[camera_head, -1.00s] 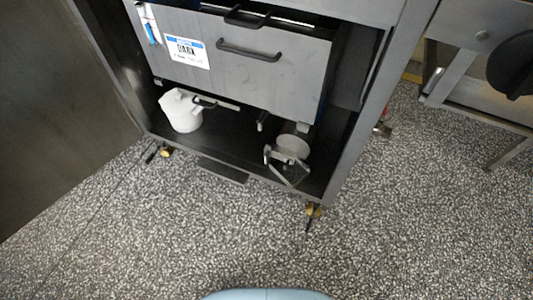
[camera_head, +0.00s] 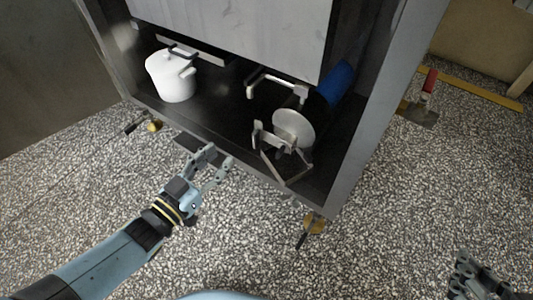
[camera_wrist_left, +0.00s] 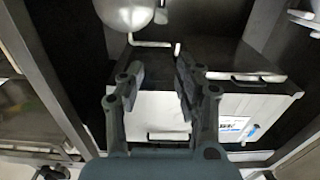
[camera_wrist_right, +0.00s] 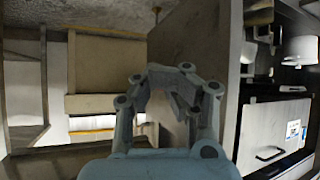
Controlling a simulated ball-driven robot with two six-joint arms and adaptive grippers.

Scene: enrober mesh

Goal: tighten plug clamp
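The likely plug clamp is a round grey disc (camera_head: 294,129) with an angled metal bracket (camera_head: 268,148). It sits at the right front of the cabinet's open lower bay. My left gripper (camera_head: 217,160) is open and empty, left of the bracket and apart from it, near the cabinet's front edge. Its two fingers stand apart in the left wrist view (camera_wrist_left: 158,75). A rounded silver thing shows at that view's top left; I cannot tell if it is the disc. My right gripper (camera_head: 478,278) is low at the right, far from the clamp.
A white lidded pot (camera_head: 171,77) stands at the left of the bay (camera_head: 222,110). A blue cylinder (camera_head: 336,82) lies behind the disc. The grey drawer front (camera_head: 240,30) hangs above. A caster (camera_head: 314,222) stands under the right front corner. The speckled floor in front is clear.

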